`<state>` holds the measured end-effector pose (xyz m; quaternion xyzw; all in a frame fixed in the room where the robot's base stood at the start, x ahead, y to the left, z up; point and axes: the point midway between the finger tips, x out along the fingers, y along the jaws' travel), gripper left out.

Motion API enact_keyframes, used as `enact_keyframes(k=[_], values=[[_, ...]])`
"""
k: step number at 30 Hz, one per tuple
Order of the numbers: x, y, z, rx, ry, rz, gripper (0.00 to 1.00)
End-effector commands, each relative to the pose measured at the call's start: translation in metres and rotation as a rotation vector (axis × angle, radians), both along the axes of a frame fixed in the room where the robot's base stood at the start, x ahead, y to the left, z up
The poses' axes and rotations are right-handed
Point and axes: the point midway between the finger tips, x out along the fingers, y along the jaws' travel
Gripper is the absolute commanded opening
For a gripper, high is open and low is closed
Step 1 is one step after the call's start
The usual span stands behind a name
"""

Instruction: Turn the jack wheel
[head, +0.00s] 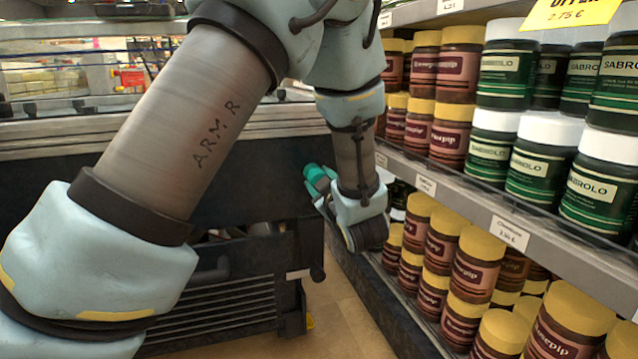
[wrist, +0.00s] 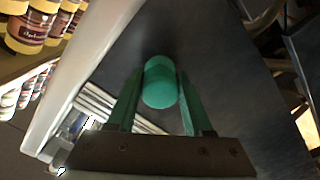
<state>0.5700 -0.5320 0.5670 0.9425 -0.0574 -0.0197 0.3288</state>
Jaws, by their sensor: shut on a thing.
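My gripper (wrist: 160,76) has its two green fingers closed on the sides of a green rounded cylinder (wrist: 161,90), seen nearly end-on in the wrist view. I cannot tell whether this piece is the jack wheel or a part of it; no other wheel shows clearly. In the head view my gripper (head: 317,175) is at the centre, beside the dark unit, and its fingertips are small and partly hidden by my wrist. What the green cylinder is fixed to is not clear.
Shelves (head: 420,185) of brown and green jars run close along the right. Bare floor (head: 345,315) shows between unit and shelves.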

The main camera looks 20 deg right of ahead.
Motion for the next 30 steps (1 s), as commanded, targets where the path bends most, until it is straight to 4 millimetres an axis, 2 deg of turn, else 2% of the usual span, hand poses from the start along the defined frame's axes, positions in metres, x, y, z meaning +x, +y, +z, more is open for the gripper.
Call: enact_keyframes(k=[11,12,19,26,30], values=[[-0.0007,0.0003,-0.0012,-0.002,0.004,0.0,0.0],[-0.0007,0.0002,-0.0011,-0.002,0.004,0.0,0.54],[-0.0004,0.0001,-0.0006,-0.002,0.002,0.0,0.8],[-0.0004,0.0001,-0.0003,-0.002,0.001,-0.001,0.81],[-0.0082,0.0001,0.0005,-0.002,0.003,-0.002,0.81]])
